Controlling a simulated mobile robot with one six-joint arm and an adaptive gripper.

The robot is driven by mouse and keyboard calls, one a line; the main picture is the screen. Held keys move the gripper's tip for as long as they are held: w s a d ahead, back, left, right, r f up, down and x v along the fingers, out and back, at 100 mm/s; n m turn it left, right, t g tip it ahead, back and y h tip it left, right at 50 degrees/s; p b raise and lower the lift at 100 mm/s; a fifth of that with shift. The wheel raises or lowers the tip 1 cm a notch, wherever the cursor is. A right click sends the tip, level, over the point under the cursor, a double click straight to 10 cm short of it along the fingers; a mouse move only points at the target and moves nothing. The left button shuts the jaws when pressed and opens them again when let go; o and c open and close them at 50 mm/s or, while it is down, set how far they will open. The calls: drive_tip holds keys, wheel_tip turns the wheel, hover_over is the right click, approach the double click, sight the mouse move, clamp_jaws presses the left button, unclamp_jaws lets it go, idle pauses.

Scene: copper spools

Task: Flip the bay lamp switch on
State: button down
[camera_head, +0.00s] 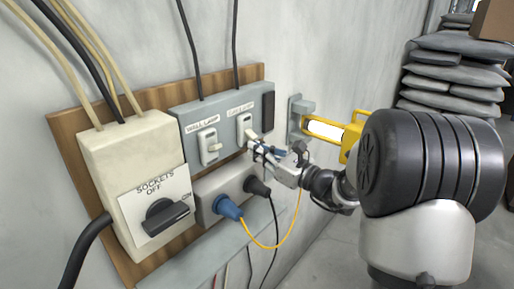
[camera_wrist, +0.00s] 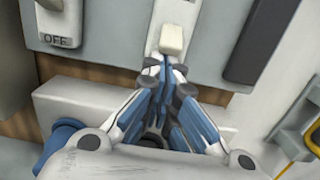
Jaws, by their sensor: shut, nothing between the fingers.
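A grey switch box (camera_head: 226,115) on the wall carries two rocker switches. The left switch (camera_head: 209,147) has a label that seems to read WALL LAMP. The right switch (camera_head: 245,127) has a label too small to read surely. Its cream toggle shows in the wrist view (camera_wrist: 172,39), pointing out toward the camera. My gripper (camera_head: 256,147) is shut and empty, with its fingertips just below this toggle. In the wrist view the closed fingertips (camera_wrist: 166,64) meet the toggle's lower edge; I cannot tell whether they touch. OFF is printed below the left switch (camera_wrist: 56,17).
A cream sockets box (camera_head: 140,165) with a black rotary knob marked OFF is at left. A socket strip (camera_head: 232,190) with blue and black plugs sits below the switches. A yellow-framed lamp (camera_head: 325,129) is close right of my gripper. Cables hang below.

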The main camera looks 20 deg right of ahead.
sight(256, 138)
drive_tip(key=shift+s+d+r+g+p, duration=0.15)
drive_tip(key=shift+r+g+p, duration=0.15)
drive_tip(key=shift+p, duration=0.6)
drive_tip(key=g+h+p, duration=0.1)
drive_tip(key=p, duration=0.4)
drive_tip(key=s+r+g+h+p, duration=0.1)
drive_tip(key=g+p, duration=0.1)
drive_tip(key=p, duration=0.4)
drive_tip(key=r+g+h+p, duration=0.1)
drive_tip(key=g+p, duration=0.1)
drive_tip(key=p, duration=0.3)
drive_tip(key=shift+s+d+r+h, duration=0.2)
drive_tip(key=shift+d+r+h, duration=0.05)
drive_tip(key=shift+d+h, duration=0.1)
drive_tip(key=shift+r+p, duration=0.75)
drive_tip(key=shift+r, duration=0.1)
drive_tip(key=shift+r, duration=0.15)
